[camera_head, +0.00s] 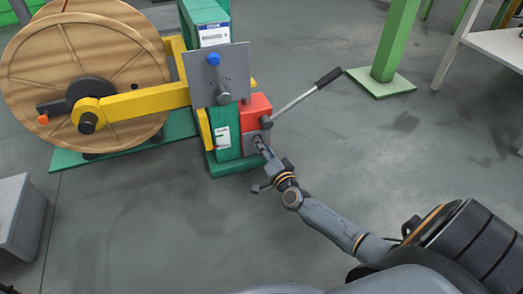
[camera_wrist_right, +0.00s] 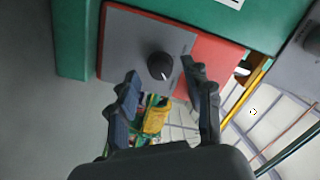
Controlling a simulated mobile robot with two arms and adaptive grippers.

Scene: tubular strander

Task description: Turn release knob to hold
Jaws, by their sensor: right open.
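The release knob (camera_wrist_right: 160,66) is a round black knob with a white pointer line, on a grey plate (camera_wrist_right: 122,45) in the right wrist view. The line points toward the lower right of that picture. My right gripper (camera_wrist_right: 160,74) is open, with its fingers on either side of the knob and a gap to each side. I cannot tell how deep the fingers reach. In the head view my right gripper (camera_head: 260,142) is at the red box (camera_head: 256,106) and hides the knob. My left gripper is not in view.
A long lever with a black grip (camera_head: 327,78) sticks out from the red box, above my right arm. A green post (camera_head: 207,20) and a wooden reel (camera_head: 85,60) with a yellow arm stand to the left.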

